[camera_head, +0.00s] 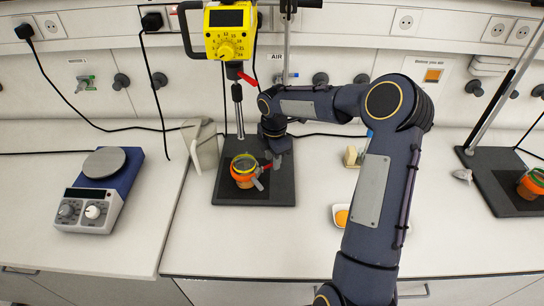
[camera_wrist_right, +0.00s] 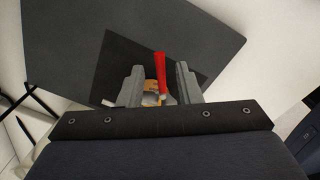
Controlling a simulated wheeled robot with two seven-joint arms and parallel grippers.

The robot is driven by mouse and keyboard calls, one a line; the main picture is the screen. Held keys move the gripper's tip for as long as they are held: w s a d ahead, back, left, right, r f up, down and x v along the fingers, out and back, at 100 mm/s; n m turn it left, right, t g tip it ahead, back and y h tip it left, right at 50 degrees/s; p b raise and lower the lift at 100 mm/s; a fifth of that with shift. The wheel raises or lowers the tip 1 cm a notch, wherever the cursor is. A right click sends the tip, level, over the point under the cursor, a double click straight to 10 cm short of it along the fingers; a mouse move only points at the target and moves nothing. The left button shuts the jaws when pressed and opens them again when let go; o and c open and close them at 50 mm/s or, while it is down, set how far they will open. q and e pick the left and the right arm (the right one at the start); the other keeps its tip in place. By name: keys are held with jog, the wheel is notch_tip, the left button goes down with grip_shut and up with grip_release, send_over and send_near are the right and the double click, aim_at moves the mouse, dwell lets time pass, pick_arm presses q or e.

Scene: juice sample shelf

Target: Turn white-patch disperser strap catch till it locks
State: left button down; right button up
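A yellow disperser (camera_head: 230,32) hangs on a stand above a dark base plate (camera_head: 226,193). On that plate stands a small vessel with an orange strap (camera_head: 243,182) and a greenish rim. A red catch handle (camera_wrist_right: 160,70) shows between the fingers of my right gripper (camera_wrist_right: 160,84) in the wrist view; its red tip also shows in the head view (camera_head: 266,167). The right gripper (camera_head: 266,172) is open beside the vessel, with gaps between the handle and both fingers. I cannot make out a white patch for certain. My left gripper is not in view.
A hotplate stirrer (camera_head: 98,190) stands at the left, and a pale upright panel (camera_head: 203,146) is left of the plate. A white dish (camera_head: 340,215) lies near my right arm. A second stand (camera_head: 492,165) with another orange-strapped vessel (camera_head: 531,185) is at far right.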

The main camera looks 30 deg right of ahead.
jog(key=shift+f, duration=0.25)
grip_shut()
